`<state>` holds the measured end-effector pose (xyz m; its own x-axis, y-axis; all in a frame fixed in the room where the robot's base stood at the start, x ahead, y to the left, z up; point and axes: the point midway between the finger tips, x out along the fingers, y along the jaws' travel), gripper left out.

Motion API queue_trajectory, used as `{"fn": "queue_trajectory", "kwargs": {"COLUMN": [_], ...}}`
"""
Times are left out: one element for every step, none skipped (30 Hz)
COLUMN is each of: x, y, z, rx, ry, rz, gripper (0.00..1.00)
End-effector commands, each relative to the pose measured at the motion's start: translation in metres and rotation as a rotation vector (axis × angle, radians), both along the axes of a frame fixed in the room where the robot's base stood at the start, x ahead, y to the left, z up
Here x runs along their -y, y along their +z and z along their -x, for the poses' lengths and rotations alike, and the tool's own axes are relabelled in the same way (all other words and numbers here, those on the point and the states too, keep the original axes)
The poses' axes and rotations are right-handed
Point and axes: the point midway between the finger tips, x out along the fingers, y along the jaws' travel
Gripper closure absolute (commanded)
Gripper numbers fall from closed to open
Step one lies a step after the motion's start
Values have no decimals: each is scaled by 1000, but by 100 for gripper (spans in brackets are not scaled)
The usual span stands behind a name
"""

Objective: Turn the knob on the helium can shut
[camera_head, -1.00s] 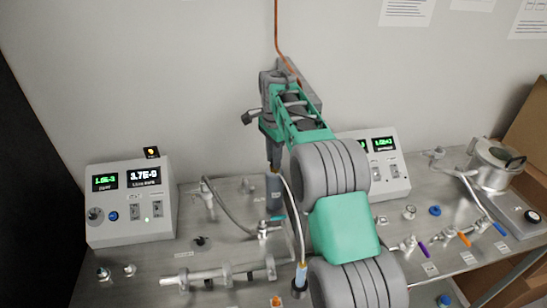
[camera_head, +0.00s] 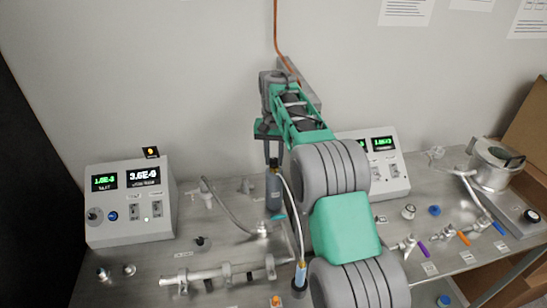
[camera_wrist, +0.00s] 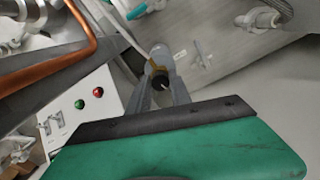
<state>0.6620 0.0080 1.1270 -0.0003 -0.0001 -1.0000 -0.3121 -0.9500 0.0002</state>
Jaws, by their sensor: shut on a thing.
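The helium can (camera_head: 273,193) is a small grey cylinder standing upright on the metal bench, partly hidden by my arm. In the wrist view the can (camera_wrist: 160,55) lies just beyond my fingertips, with a brass and dark knob (camera_wrist: 158,80) on its top. My gripper (camera_head: 273,160) points down at the can's top from above. In the wrist view my gripper's two fingers (camera_wrist: 160,98) are on either side of the knob and shut on it. The exact contact is small and hard to see.
A gauge box with lit displays (camera_head: 130,203) stands at left; another (camera_head: 378,165) is behind my arm. A hose with a blue end (camera_head: 300,275) and a metal pipe (camera_head: 215,273) lie near the can. A metal vessel (camera_head: 492,168) stands at right.

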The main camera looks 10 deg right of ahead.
Motion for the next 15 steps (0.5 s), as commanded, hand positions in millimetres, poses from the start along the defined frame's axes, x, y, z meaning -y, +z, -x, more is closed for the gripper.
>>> {"fn": "queue_trajectory", "kwargs": {"x": [0,0,0,0,0,0,0,1,1,1,1,1,1,1,1], "y": [1,1,1,1,1,1,1,1,1,1,1,1,1,1,1], "z": [0,0,0,0,0,0,0,0,0,0,0,-1,0,0,0], "rx": [2,2,2,2,2,2,3,3,3,3,3,3,3,3,3], "ry": [43,71,108,136,163,198,223,248,280,302,324,352,371,389,412], "rz": [0,0,0,0,0,0,0,0,0,0,1,1,1,1,1], "gripper": [100,100,100,100,100,100,100,100,100,100,100,100,100,100,100]}}
